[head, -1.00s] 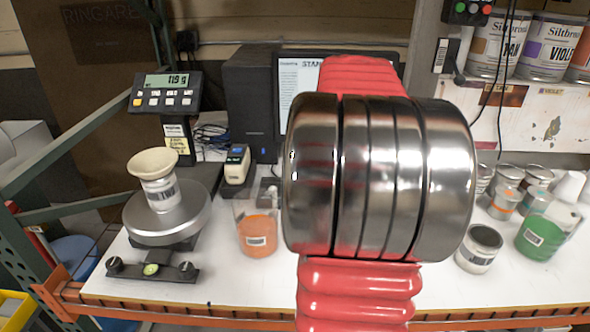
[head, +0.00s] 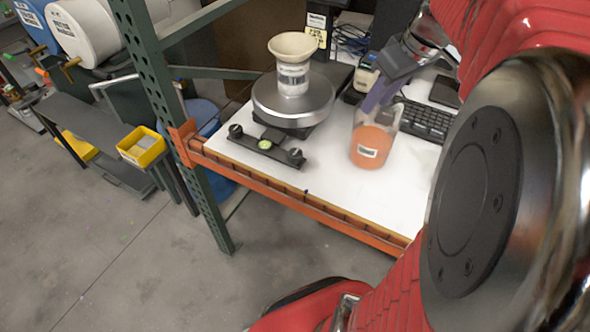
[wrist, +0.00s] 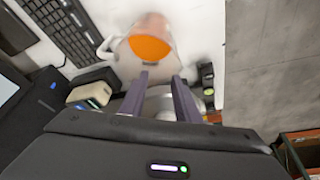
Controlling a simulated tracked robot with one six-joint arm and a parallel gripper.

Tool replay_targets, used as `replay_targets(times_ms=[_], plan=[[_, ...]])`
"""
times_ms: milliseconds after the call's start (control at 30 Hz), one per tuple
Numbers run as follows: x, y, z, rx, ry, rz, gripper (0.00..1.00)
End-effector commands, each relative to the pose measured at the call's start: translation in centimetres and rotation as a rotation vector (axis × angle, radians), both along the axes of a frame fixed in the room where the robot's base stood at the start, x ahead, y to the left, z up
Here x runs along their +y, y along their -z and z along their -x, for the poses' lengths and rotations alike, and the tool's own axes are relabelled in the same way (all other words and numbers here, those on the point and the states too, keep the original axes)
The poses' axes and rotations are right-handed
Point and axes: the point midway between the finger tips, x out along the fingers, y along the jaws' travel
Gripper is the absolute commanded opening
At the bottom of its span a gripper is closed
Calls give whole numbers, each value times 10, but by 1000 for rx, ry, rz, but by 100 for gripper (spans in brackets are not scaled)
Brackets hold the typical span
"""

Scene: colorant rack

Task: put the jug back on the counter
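The jug (head: 371,143) is clear, holds orange liquid and carries a white label. It stands upright on the white counter (head: 330,180), right of the scale. In the wrist view the jug (wrist: 150,45) shows beyond my fingertips, with its handle to the left. My gripper (head: 374,100) has purple fingers that reach down at the jug's upper part. In the wrist view the fingers of my gripper (wrist: 161,76) are apart with nothing held between them. I cannot tell whether they touch the jug.
A scale (head: 293,103) with a funnel-topped container (head: 292,62) stands left of the jug. A keyboard (head: 427,119) lies behind it on the right. The counter's orange front edge (head: 310,207) is close. Bare floor lies in front; drums and a yellow bin (head: 141,147) are at left.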

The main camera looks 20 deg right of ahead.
Motion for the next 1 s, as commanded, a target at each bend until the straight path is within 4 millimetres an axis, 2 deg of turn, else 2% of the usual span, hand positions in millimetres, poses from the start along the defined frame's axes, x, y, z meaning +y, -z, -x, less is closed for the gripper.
replay_targets(times_ms=[33, 200, 500, 800, 1000], plan=[[20, -1, 1, -1, 1, 8, 29], [76, 2, 10, -4, 41, 20, 29], [158, 15, 42, -46, 107, 29, 29], [216, 37, 81, -119, 161, 3, 29], [230, 47, 93, -144, 181, -15, 29]])
